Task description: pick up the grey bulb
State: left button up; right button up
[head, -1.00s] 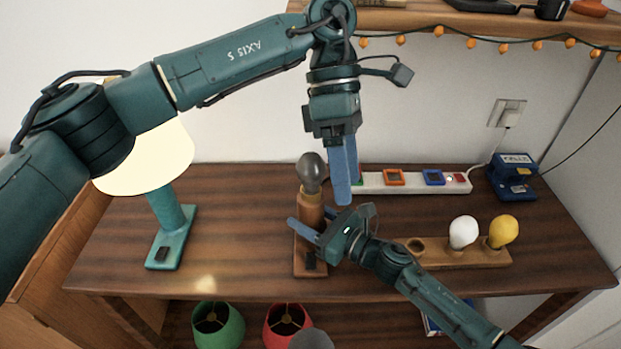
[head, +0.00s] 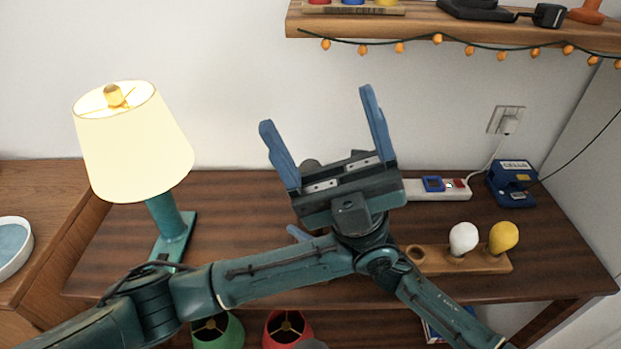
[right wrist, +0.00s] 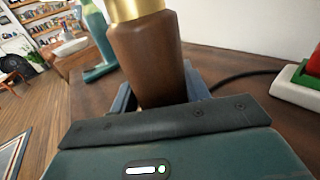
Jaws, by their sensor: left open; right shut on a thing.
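The grey bulb (head: 310,163) shows only as a small grey dome behind my left gripper, above the wooden lamp base. My left gripper (head: 316,107) is open and empty, its two blue fingers pointing up in front of the wall. It hides most of the bulb and the lamp base in the head view. My right gripper (right wrist: 160,95) is shut on the brown wooden lamp base (right wrist: 148,55), with one finger on each side of its stem. A brass collar (right wrist: 136,9) tops the stem in the right wrist view; the bulb is out of that frame.
A lit teal lamp (head: 135,145) stands at the left. A wooden holder (head: 435,262) with a white bulb (head: 463,238) and a yellow bulb (head: 503,237) is at the right. A power strip (head: 415,190) lies behind. A shelf (head: 430,22) with string lights hangs above.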

pick_arm(q)
jog(key=w+d+f+m+t+h, duration=0.1)
jog(key=w+f+m+t+h, duration=0.3)
jog(key=f+m+t+h, duration=1.05)
jog(key=w+d+f+m+t+h, duration=0.1)
jog(key=w+f+m+t+h, duration=0.45)
jog(key=m+h, duration=1.05)
jog(key=w+a+m+y, duration=0.1)
jog(key=w, duration=0.2)
jog(key=w+a+m+y, duration=0.1)
jog(key=w+y, duration=0.1)
jog(key=w, duration=0.1)
jog(key=w+a+f+m+y, duration=0.1)
jog(key=w, duration=0.2)
jog(key=shift+w+a+m+y, duration=0.2)
jog(key=shift+a+m+y, duration=0.05)
jog(key=shift+a+m, duration=0.1)
jog(key=c, duration=1.1)
